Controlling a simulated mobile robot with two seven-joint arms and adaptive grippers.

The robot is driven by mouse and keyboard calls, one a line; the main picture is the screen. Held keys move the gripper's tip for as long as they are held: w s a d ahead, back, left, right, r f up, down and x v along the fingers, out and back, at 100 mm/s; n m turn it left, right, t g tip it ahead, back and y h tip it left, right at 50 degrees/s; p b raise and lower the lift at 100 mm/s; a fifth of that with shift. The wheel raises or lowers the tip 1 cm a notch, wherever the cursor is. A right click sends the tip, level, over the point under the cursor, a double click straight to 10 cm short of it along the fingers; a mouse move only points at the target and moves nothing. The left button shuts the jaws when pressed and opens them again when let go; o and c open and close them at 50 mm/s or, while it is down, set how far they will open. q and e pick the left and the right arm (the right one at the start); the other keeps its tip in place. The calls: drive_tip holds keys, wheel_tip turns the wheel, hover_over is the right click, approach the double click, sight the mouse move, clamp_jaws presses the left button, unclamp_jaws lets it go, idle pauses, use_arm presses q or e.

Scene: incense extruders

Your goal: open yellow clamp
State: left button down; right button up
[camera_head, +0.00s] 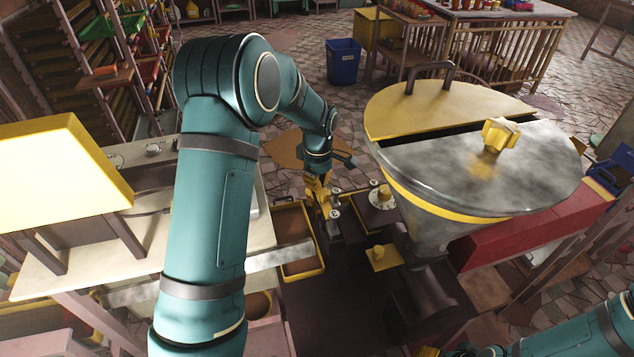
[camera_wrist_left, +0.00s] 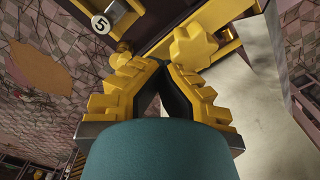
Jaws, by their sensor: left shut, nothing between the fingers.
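Several yellow parts show on the dark extruder (camera_head: 430,300); I cannot tell for sure which is the clamp. A yellow knob (camera_head: 384,191) stands on a pale round disc, and a yellow plate (camera_head: 381,258) lies lower down. My left gripper (camera_head: 321,203) points down beside the extruder's front end, left of the disc. In the left wrist view its stepped yellow fingers (camera_wrist_left: 165,66) meet at the tips, with nothing between them. A yellow star-shaped knob (camera_wrist_left: 193,50) shows just beyond the tips; contact is unclear. My right gripper is mostly cut off at the bottom edge; its jaws are unclear.
A large metal hopper (camera_head: 470,170) with a half yellow lid and star knob rises right of my left gripper. A yellow-rimmed tray (camera_head: 303,274) lies below it. A pale worktable (camera_head: 60,275) is left. A blue bin (camera_head: 343,62) stands behind on the floor.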

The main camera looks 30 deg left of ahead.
use_arm(q)
drive_tip(key=shift+s+d+f, duration=0.1)
drive_tip(key=shift+d+f, duration=0.05)
drive_tip(key=shift+d, duration=0.35)
drive_tip(key=c, duration=0.6)
unclamp_jaws()
drive_tip(key=shift+d, duration=0.15)
drive_tip(key=shift+a, duration=0.25)
drive_tip(key=shift+r, duration=0.25)
drive_tip(key=shift+a+r, duration=0.1)
drive_tip(key=shift+r, duration=0.15)
wheel_tip(320, 180, up, 11)
drive_tip(key=shift+r, duration=0.15)
